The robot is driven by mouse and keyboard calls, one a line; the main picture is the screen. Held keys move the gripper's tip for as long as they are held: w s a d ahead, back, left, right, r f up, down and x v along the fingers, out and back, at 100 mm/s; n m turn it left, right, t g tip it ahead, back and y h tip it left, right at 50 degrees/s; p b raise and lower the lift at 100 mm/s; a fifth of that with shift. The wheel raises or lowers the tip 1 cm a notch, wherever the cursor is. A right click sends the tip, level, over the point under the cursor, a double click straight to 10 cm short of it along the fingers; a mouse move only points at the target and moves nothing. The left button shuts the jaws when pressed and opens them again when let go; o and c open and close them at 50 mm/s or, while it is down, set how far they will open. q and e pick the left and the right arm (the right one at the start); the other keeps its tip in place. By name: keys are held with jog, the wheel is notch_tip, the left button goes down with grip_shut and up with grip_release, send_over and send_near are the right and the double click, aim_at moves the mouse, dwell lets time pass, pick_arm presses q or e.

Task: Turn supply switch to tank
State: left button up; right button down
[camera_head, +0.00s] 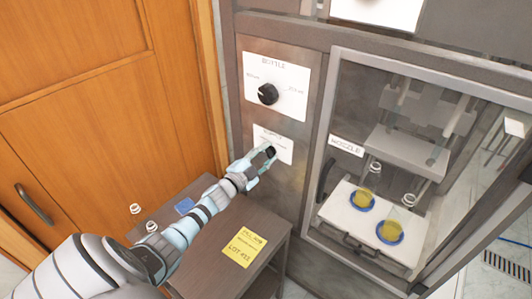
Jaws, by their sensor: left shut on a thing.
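The supply switch is a small dark knob (270,151) on the lower white label plate (284,152) of the grey panel. My left gripper (268,156) is at this knob, with its fingers shut on it. The fingers and wrist cover much of the knob and part of the plate. The plate's lettering is too small to read, so I cannot tell which way the switch points. My right gripper is not in view.
Above is a bottle plate (285,77) with a black knob (267,94). To the right, a glass-fronted cabinet (330,192) holds two flasks on blue rings. Below is a brown table (205,262) with a yellow note (244,247). A wooden door (105,115) stands left.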

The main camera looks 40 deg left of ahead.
pick_arm(q)
jog(key=shift+f+n, duration=0.1)
jog(key=shift+n, duration=0.5)
jog(key=o, duration=1.2)
jog(key=shift+c, duration=0.2)
jog(key=shift+s, duration=0.1)
jog(key=s, duration=1.2)
jog(key=shift+d, duration=0.1)
